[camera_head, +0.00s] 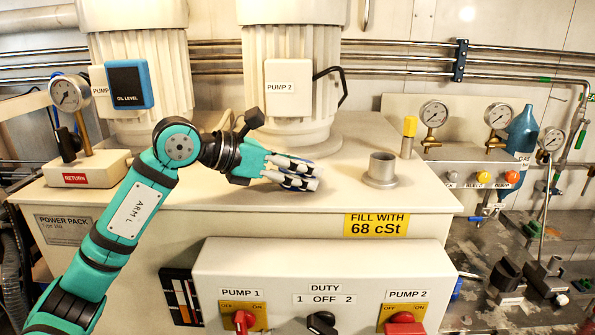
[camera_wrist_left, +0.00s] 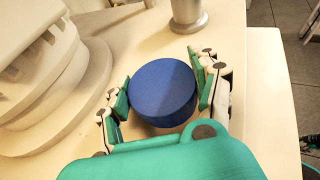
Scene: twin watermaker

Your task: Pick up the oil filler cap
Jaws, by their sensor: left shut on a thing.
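The oil filler cap, a round dark blue cap (camera_wrist_left: 163,92), sits between the fingers of my left gripper in the left wrist view. My left gripper (camera_wrist_left: 163,98) is shut on its sides. I cannot tell whether the cap touches the surface. The open grey filler neck (camera_head: 381,170) stands to the right of the gripper, and it also shows in the left wrist view (camera_wrist_left: 187,16).
The pump 2 motor (camera_head: 290,85) stands behind the gripper. A yellow-topped post (camera_head: 409,130) stands right of the neck. A gauge (camera_head: 68,95) is at the left. The switch box (camera_head: 320,280) is in front. The tank top (camera_head: 340,215) around the neck is mostly clear.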

